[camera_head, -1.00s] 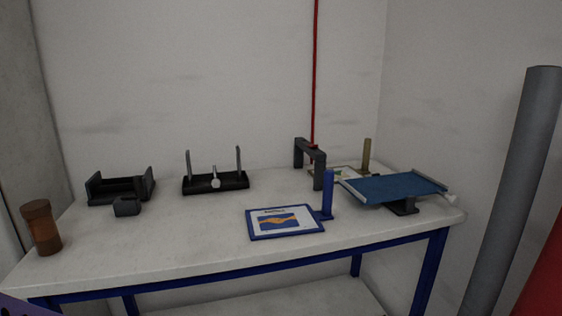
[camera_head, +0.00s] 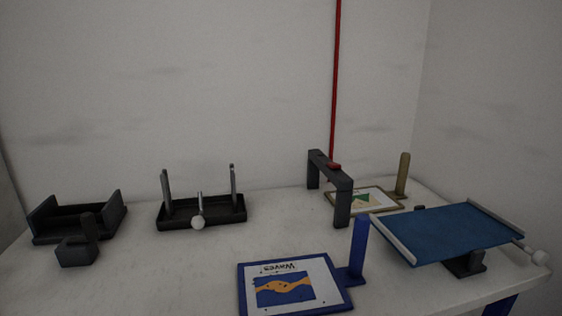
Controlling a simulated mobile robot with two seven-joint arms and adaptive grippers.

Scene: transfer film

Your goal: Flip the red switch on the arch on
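A dark grey arch (camera_head: 330,172) stands upright toward the back right of the white table. A small red switch (camera_head: 334,166) sits on top of its crossbar. Whether the switch is on or off is too small to tell. A red cable or pipe on the wall (camera_head: 335,80) runs down behind the arch and lines up with the switch in the picture. Neither of my grippers shows in this view.
A blue-framed "Waves" board (camera_head: 325,301) with a blue post (camera_head: 358,245) lies in front of the arch. A tan-framed board (camera_head: 390,204) lies behind it. A blue-topped stand (camera_head: 450,234) is at right, black trays (camera_head: 205,214) at left.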

